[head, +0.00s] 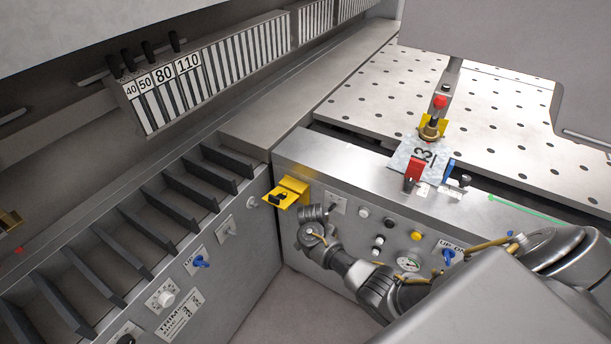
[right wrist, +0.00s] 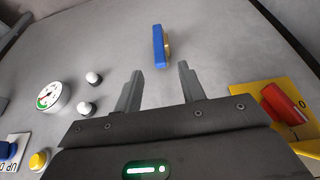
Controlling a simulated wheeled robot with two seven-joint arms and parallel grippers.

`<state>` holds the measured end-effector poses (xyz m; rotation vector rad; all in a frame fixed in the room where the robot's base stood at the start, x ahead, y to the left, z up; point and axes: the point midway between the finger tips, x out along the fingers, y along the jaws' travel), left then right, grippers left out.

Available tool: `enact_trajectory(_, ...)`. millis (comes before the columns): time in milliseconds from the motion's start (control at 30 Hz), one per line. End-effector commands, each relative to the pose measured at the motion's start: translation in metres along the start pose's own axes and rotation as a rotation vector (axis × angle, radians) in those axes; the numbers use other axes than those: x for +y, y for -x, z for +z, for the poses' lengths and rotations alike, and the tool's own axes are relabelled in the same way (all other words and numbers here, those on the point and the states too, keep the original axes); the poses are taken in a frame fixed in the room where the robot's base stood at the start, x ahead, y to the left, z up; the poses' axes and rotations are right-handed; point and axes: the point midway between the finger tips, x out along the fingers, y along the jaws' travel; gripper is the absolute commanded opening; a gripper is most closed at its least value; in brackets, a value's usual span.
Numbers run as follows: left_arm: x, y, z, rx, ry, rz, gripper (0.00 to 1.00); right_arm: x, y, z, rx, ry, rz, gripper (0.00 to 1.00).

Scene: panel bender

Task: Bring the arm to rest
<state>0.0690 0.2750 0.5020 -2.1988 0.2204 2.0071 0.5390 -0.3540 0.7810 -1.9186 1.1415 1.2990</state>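My right arm comes in from the right in the head view, and its gripper (head: 318,214) is in front of the machine's control panel (head: 290,160). In the right wrist view, the right gripper (right wrist: 160,76) has its two fingers apart with nothing between them. A blue handle with a brass-coloured part (right wrist: 159,47) sits on the grey panel just beyond the fingertips, apart from them. I cannot pick out that handle in the head view. My left gripper does not show.
A yellow box (head: 290,191) juts from the panel close to the right gripper; in the wrist view a red knob sits on a yellow plate (right wrist: 262,92). A pressure gauge (head: 408,263) and several buttons line the panel. A perforated table (head: 375,95) lies behind.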

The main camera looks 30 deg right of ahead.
Motion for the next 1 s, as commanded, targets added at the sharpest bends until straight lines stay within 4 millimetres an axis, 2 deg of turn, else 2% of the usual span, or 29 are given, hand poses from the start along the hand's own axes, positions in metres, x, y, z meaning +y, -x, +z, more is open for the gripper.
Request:
enact_trajectory(233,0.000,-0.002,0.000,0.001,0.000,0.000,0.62,0.004,-0.006,0.004,0.001,0.015,0.005,0.40)
enact_trajectory(367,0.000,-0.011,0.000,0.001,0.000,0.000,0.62,0.026,-0.041,0.028,0.012,0.128,0.024,0.40)
enact_trajectory(467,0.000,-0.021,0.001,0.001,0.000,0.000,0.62,0.060,-0.087,0.066,0.018,0.299,0.037,0.40)
enact_trajectory(600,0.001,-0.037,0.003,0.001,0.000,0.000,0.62,0.121,-0.152,0.138,-0.001,0.584,0.022,0.40)
enact_trajectory(667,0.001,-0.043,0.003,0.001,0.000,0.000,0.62,0.149,-0.174,0.171,-0.021,0.699,0.002,0.40)
enact_trajectory(700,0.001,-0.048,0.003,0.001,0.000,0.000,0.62,0.169,-0.187,0.194,-0.037,0.770,-0.015,0.40)
enact_trajectory(833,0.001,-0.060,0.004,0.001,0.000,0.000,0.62,0.234,-0.217,0.270,-0.099,0.970,-0.089,0.40)
enact_trajectory(900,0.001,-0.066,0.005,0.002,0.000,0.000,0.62,0.267,-0.226,0.308,-0.134,1.056,-0.136,0.40)
enact_trajectory(1000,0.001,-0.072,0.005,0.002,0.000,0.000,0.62,0.308,-0.230,0.353,-0.178,1.144,-0.199,0.40)
